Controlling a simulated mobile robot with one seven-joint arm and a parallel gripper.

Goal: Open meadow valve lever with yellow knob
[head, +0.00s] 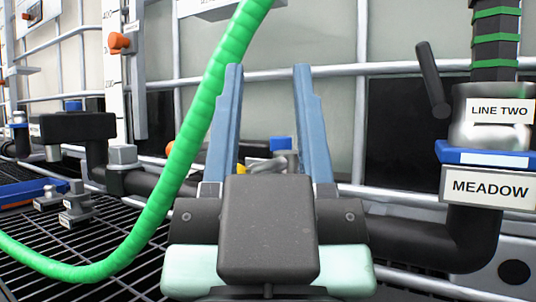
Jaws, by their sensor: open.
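My gripper (268,70) is in the middle of the head view, its two blue fingers apart and pointing up and away, with nothing between the tips. Low between the fingers, beyond the gripper body, a small yellow patch (241,169) shows beside a grey fitting with a blue top (281,144). It may be the yellow knob; most of it and any lever under it are hidden by my gripper. The white MEADOW label (490,188) is at the right, on the black pipework (425,245). I cannot tell the lever's angle.
A green ribbed hose (186,150) curves down left of my gripper. A black handle (433,80) stands by the LINE TWO label (499,111). Grey cage bars (400,68) cross behind. Black grating (70,240) and loose grey fittings (75,205) lie at lower left.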

